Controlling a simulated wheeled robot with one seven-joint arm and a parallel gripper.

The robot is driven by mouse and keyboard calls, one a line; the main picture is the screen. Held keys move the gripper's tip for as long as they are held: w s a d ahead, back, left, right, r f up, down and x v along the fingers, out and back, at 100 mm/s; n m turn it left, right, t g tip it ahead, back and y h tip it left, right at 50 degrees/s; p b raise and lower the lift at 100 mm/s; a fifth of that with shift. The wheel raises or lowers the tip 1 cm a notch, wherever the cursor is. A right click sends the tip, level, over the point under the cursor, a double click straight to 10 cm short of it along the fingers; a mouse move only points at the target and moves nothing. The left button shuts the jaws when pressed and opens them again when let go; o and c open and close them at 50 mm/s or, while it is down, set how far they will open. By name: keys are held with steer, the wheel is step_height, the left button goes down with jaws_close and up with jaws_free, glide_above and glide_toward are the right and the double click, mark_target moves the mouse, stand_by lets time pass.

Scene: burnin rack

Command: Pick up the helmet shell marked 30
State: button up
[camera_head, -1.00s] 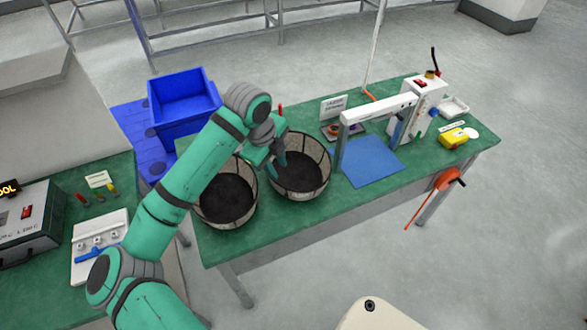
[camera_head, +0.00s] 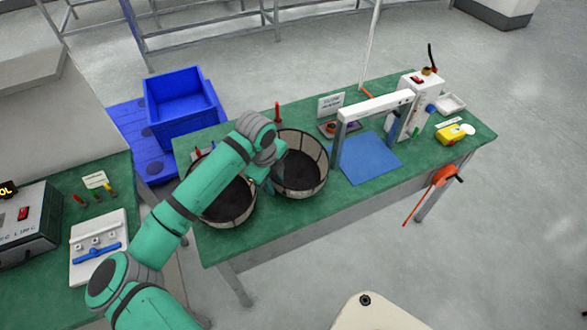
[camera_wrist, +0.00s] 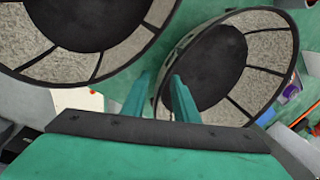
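Two round, open shells with dark insides and pale panelled walls stand on the green table: a left shell (camera_head: 228,205) and a right shell (camera_head: 302,172). Both also show in the wrist view, the left one (camera_wrist: 88,22) at top left and the right one (camera_wrist: 218,62) to the right. I can read no number on either. My gripper (camera_head: 267,184) is low between the two, at the left rim of the right shell. In the wrist view its two teal fingers (camera_wrist: 161,78) are apart, with that shell's wall showing between them. Contact cannot be told.
A blue bin (camera_head: 180,108) stands behind and left of the table. Right of the shells are a blue mat (camera_head: 368,160), a white arch frame (camera_head: 375,108) and a white press-like device (camera_head: 415,100). The green table's (camera_head: 270,232) front strip is clear.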

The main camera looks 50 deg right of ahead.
steer(key=shift+d+f, duration=0.2)
steer(key=shift+f, duration=0.45)
steer(key=shift+s, duration=0.1)
steer(key=shift+c, duration=1.3)
jaws_close()
steer(key=shift+r, duration=0.1)
